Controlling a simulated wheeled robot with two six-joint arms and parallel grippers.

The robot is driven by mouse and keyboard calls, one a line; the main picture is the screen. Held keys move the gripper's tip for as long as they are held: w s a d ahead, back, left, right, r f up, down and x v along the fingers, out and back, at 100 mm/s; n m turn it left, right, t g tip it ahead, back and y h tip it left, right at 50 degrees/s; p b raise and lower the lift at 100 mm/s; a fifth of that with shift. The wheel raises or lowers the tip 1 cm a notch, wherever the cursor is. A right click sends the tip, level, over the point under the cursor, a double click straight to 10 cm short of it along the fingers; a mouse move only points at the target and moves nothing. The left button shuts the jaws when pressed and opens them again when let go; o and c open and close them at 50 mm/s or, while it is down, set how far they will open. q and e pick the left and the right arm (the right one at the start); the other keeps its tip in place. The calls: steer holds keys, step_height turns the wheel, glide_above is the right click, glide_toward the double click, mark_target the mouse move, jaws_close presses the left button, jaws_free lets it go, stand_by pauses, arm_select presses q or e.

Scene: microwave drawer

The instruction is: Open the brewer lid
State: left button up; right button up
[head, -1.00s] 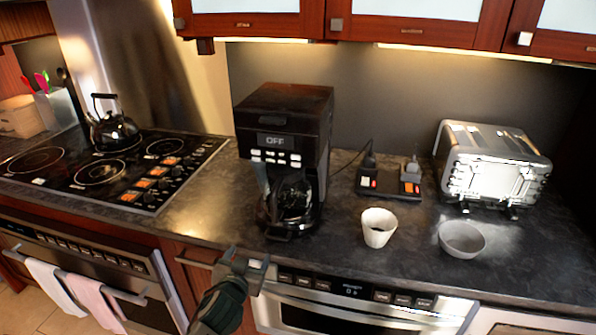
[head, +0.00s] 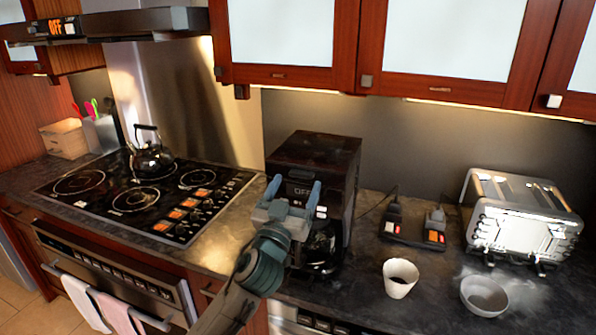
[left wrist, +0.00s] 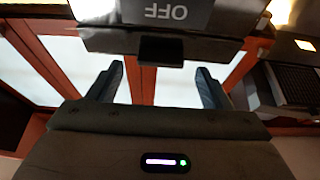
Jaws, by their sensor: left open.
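The black coffee brewer (head: 318,160) stands upright on the dark counter against the back wall. Its lid (head: 315,148) on top looks shut. The glass carafe sits low in its front, partly hidden by my arm. My left gripper (head: 294,190) is open and empty in front of the brewer's upper front, its two fingers pointing at the display panel. In the left wrist view the brewer's front with the OFF display (left wrist: 165,14) shows upside down at the top, ahead of the open fingers (left wrist: 160,82). I cannot tell whether the fingers touch the brewer. My right gripper is not in view.
A white cup (head: 399,278), a grey bowl (head: 484,297), a power strip (head: 412,230) and a silver toaster (head: 522,222) stand right of the brewer. A stovetop with a kettle (head: 150,155) lies left. Wooden cabinets (head: 285,45) hang above the brewer.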

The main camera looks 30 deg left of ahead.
arm_select(q)
steer(key=shift+p+x, duration=0.35)
steer(key=shift+x, duration=0.75)
steer(key=c, duration=1.4)
steer(key=shift+a, duration=0.1)
steer(key=shift+r, duration=0.1)
